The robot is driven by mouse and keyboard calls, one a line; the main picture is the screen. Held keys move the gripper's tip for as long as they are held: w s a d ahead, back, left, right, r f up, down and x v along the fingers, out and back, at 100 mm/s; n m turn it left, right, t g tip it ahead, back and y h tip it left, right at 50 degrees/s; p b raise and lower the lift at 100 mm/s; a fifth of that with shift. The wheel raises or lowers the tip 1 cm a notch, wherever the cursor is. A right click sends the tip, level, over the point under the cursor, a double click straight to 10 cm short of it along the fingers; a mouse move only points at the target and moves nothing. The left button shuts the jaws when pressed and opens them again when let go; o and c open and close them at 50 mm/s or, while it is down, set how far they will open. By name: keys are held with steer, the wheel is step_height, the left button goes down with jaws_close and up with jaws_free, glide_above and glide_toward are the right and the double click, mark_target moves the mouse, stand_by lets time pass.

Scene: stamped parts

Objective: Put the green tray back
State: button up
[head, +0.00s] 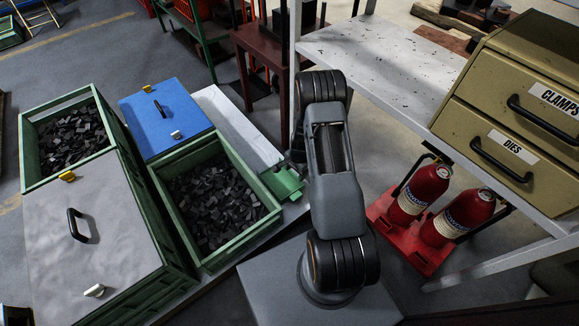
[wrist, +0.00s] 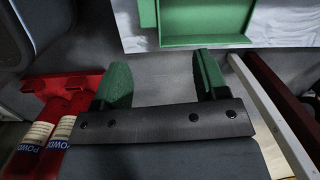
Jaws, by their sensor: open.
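The green tray (head: 283,183) shows in part in the head view, at the near end of a pale board, beside my arm. In the wrist view the green tray (wrist: 205,41) lies at the top, cut off by the frame edge, with its near wall facing my gripper. My gripper (wrist: 160,62) is open, its two dark green fingers spread apart with nothing between them. The fingertips are just short of the tray's near wall in the picture; I cannot tell the exact gap. In the head view my gripper is mostly hidden behind my arm.
Green crates of dark stamped parts (head: 215,200) stand left, with a blue lid (head: 165,113) and a grey lid (head: 95,230). The pale board (head: 235,120) is largely bare. Right are a bench (head: 385,65), a drawer cabinet (head: 500,105) and red extinguishers (head: 425,188).

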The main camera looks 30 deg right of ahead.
steer(key=s+a+r+n+t, duration=0.1)
steer(key=a+r+n, duration=0.2)
steer(key=r, duration=0.8)
steer(key=a+r+n, duration=0.3)
steer(key=a+r, duration=0.1)
steer(key=r, duration=0.6)
steer(key=s+a+r+n+t, duration=0.1)
steer(key=s+a+r+n, duration=0.1)
steer(key=s+r+n, duration=0.2)
steer(key=s+a+r+n+h, duration=0.1)
steer(key=s+a+r+n, duration=0.2)
steer(key=s+r, duration=0.7)
steer(key=shift+s+a+n+t, duration=0.25)
steer(key=shift+s+n+t, duration=0.15)
steer(key=shift+n, duration=0.2)
steer(key=shift+w, duration=0.1)
